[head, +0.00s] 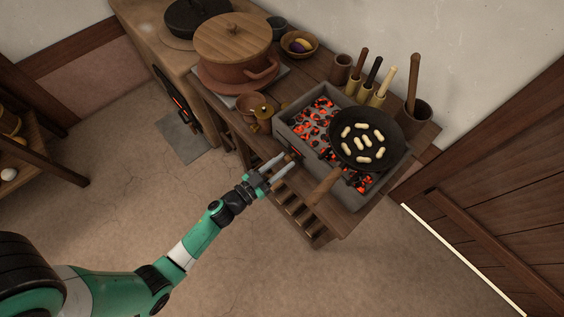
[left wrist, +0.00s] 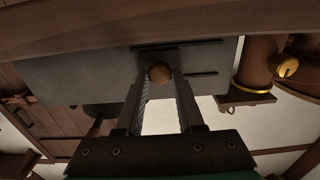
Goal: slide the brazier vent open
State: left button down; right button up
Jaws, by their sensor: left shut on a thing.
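The brazier (head: 285,132) is a grey stone trough of glowing coals on the wooden table. Its front wall also fills the middle of the left wrist view (left wrist: 90,78). A round wooden vent knob (left wrist: 159,72) sticks out of that wall, with dark rails (left wrist: 202,72) beside it. My left gripper (head: 281,164) is at the brazier's front face. In the left wrist view its two fingers (left wrist: 160,82) are closed on either side of the knob. The vent opening is largely hidden by the fingers, so I cannot tell how far it is open. My right gripper is not in view.
A black pan (head: 364,143) with several pale pieces sits over the coals, its wooden handle (head: 325,187) jutting past the front near my left gripper. The floor in front is clear.

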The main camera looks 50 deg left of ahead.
pick_arm(q)
jog(key=shift+a+r+p, duration=0.15)
jog(key=shift+a+p, duration=0.2)
jog(key=shift+p, duration=0.1)
jog(key=a+p, duration=0.3)
jog(key=a, duration=0.1)
jog(key=shift+s+a, duration=0.1)
jog(key=shift+a, duration=0.3)
jog(key=shift+d+f, duration=0.2)
jog(key=shift+f, duration=0.05)
jog(key=c, duration=1)
grip_release()
jog(key=shift+a, duration=0.1)
jog(key=o, duration=0.5)
jog(key=shift+a+r, duration=0.1)
jog(key=shift+a, duration=0.1)
jog(key=shift+c, duration=0.2)
jog(key=shift+d, duration=0.1)
